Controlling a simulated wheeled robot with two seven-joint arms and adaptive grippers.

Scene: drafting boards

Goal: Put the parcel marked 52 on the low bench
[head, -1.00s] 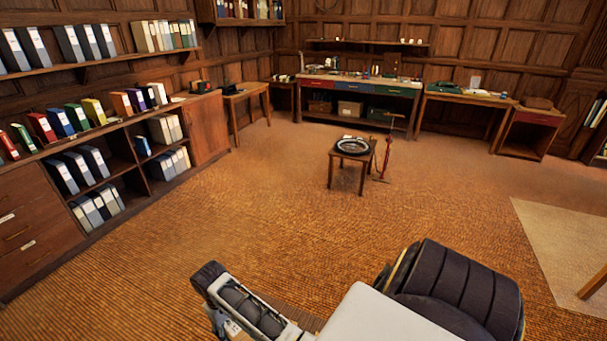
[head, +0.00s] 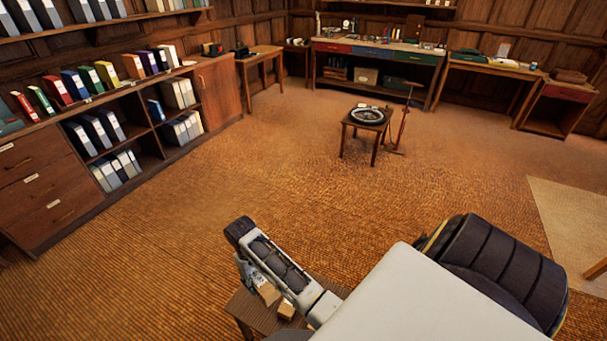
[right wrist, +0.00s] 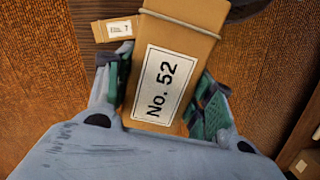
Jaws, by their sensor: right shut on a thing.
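The parcel marked 52 (right wrist: 166,65) is a tan cardboard box with a white "No. 52" label and a string near its far end. My right gripper (right wrist: 165,100) is shut on it, with a green-padded finger on each side. In the head view my right gripper (head: 246,272) hangs beside a slatted wooden bench (head: 244,310) at the bottom, with a tan box (head: 268,293) against it. I cannot tell whether the held parcel touches the bench, or whether this is the low bench. My left gripper is out of view.
A smaller parcel marked 7 (right wrist: 116,30) lies close by the held one; another labelled box (right wrist: 304,162) shows at lower right. A small table (head: 365,124) with a round object stands mid-room. Shelves line the left wall. The carpet between is clear.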

